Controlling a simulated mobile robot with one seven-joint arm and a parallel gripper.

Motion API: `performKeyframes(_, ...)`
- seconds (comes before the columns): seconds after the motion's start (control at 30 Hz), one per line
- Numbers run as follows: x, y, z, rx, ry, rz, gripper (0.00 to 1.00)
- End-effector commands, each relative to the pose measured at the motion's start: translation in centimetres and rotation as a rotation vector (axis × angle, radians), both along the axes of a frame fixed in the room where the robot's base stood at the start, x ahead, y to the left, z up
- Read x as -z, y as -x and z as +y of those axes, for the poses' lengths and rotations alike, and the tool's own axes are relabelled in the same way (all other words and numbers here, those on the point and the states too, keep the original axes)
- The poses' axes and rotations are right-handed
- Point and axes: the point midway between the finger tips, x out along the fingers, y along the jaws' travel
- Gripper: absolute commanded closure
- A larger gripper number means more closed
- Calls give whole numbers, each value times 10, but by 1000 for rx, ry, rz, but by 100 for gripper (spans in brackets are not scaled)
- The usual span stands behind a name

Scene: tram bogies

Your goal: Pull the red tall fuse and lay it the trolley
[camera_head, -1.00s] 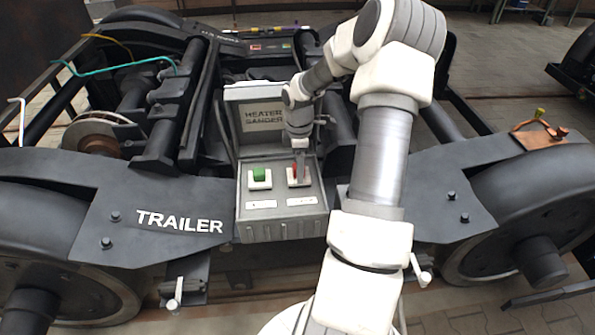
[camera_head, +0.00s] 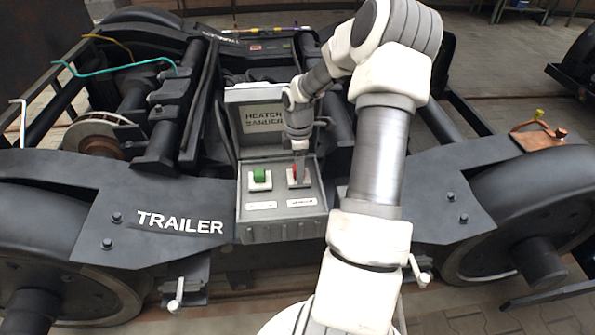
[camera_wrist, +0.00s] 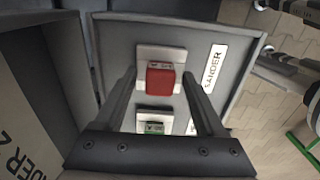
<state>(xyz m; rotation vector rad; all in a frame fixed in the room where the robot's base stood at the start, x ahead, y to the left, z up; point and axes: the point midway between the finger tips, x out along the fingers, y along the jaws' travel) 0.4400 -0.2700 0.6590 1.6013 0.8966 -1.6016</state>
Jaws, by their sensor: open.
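The red fuse (camera_wrist: 160,78) sits upright in its white holder (camera_wrist: 158,53) inside the grey fuse box, beside the SANDER label. In the head view the red fuse (camera_head: 294,171) is partly hidden by my gripper (camera_head: 300,172). My gripper (camera_wrist: 160,82) is open, with its two fingers reaching down on either side of the red fuse. I cannot tell whether the fingers touch it. A green fuse (camera_head: 259,175) sits in the holder to the left; it also shows in the wrist view (camera_wrist: 154,128) between the finger bases. I cannot make out a trolley in these frames.
The open fuse box (camera_head: 283,232) is fixed to the dark bogie frame marked TRAILER (camera_head: 180,222). Its raised lid (camera_head: 262,95) stands behind my gripper. Wheels (camera_head: 540,225) flank the frame. A paved floor (camera_head: 470,315) shows at the lower right.

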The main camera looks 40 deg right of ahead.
Motion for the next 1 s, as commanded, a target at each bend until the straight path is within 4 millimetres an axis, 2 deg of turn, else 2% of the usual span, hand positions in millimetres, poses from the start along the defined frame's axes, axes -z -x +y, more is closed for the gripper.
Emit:
performKeyframes(0.73,0,0,0,0,0,0,28)
performKeyframes(0.77,0,0,0,0,0,0,31)
performKeyframes(1.0,0,0,0,0,0,0,74)
